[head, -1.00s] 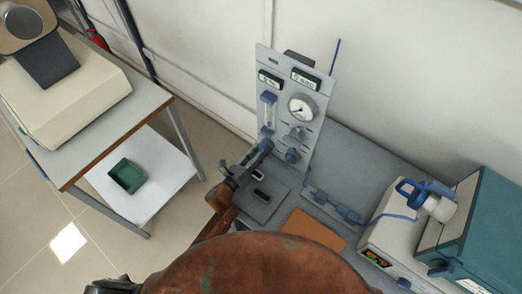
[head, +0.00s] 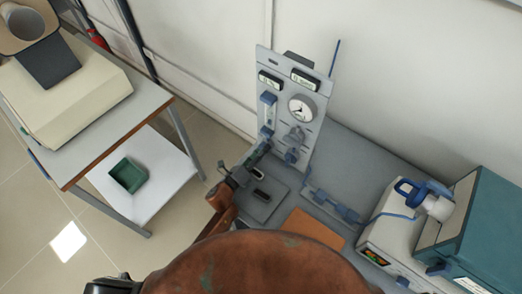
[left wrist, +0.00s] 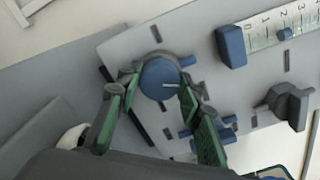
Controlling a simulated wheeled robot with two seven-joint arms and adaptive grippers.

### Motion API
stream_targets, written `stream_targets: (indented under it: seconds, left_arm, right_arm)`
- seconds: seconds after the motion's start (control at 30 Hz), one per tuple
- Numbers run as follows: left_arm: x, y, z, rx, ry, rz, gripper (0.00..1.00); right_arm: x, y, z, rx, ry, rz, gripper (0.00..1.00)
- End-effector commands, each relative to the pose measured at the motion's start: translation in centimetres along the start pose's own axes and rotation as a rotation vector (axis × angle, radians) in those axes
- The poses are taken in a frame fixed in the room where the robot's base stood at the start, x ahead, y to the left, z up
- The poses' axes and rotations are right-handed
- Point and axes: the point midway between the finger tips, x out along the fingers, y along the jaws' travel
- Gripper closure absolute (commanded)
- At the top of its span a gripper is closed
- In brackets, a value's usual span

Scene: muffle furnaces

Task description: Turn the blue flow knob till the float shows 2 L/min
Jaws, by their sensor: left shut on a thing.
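The blue flow knob (left wrist: 160,78) is on the grey panel in the left wrist view, round with a pale pointer line. My left gripper (left wrist: 153,88) has its green-padded fingers on either side of the knob and is shut on it. In the head view my left gripper (head: 262,150) reaches the panel's lower left and hides the knob. The flow tube (left wrist: 262,38) has a scale with 0 at its blue end block. Its small blue float (left wrist: 285,34) appears between 1 and 2, nearer 2. My right gripper is not in view.
The upright panel (head: 318,90) carries a round gauge (head: 302,108), two displays and other knobs. A valve handle (left wrist: 290,105) stands near the tube. A cart with a green tray (head: 128,175) is left.

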Motion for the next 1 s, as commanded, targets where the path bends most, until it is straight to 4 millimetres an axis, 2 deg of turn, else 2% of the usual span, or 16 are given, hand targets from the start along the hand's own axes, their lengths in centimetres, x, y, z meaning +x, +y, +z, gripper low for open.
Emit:
stream_targets:
  seconds: [0.07, 0.1, 0.33, 0.67, 0.77, 1.0]
  left_arm:
    - [0.0, 0.1, 0.2, 0.001, -0.002, 0.002, 0.9]
    - [0.0, 0.1, 0.2, 0.001, -0.002, 0.002, 0.64]
    - [0.0, 0.0, 0.1, 0.001, -0.001, 0.001, 0.49]
    - [-0.3, 0.1, 0.0, 0.001, 0.0, 0.001, 0.49]
    - [-1.4, 0.1, 0.0, 0.001, 0.0, 0.002, 0.49]
    - [-6.3, 0.1, 0.0, 0.002, 0.0, 0.003, 0.49]
  right_arm:
    - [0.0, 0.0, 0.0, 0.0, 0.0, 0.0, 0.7]
    - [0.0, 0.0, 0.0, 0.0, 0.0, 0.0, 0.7]
    - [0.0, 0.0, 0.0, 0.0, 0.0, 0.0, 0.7]
    - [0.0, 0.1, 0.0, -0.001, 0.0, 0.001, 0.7]
    - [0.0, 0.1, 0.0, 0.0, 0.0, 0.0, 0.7]
    - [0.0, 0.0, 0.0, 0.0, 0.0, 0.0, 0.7]
